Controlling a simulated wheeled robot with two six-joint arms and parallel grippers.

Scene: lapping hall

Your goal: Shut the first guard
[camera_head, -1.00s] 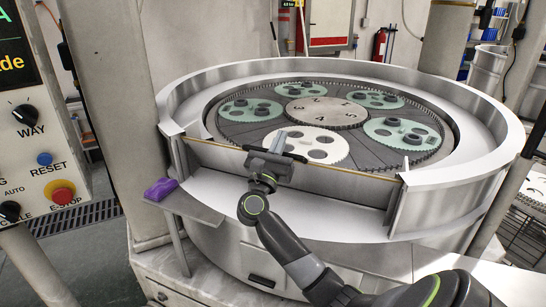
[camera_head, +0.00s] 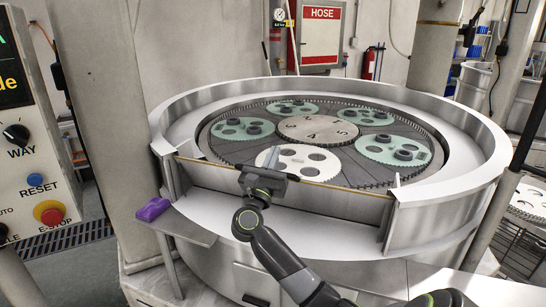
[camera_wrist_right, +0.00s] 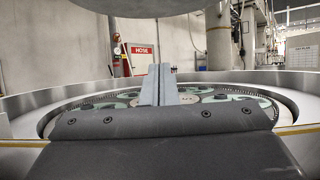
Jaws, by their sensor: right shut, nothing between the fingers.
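The round lapping machine has a curved metal guard wall (camera_head: 455,115) around its plate. At its front, a straight panel (camera_head: 335,197) with a yellowish top edge spans the gap between the wall's ends, above a pale ledge (camera_head: 300,232). I cannot tell which part is the first guard. My right gripper (camera_head: 287,158) is shut and empty, reaching over that front edge; its body hides part of the panel. I cannot tell if it touches the panel. Its closed fingers also show in the right wrist view (camera_wrist_right: 168,85), pointing at the plate. My left gripper is out of view.
The plate carries several green toothed carriers (camera_head: 394,150), a white one (camera_head: 299,165) and a numbered centre disc (camera_head: 318,131). A purple cloth (camera_head: 152,209) lies on a small side shelf. A control box (camera_head: 28,150) with an e-stop stands left, near a pillar (camera_head: 105,100).

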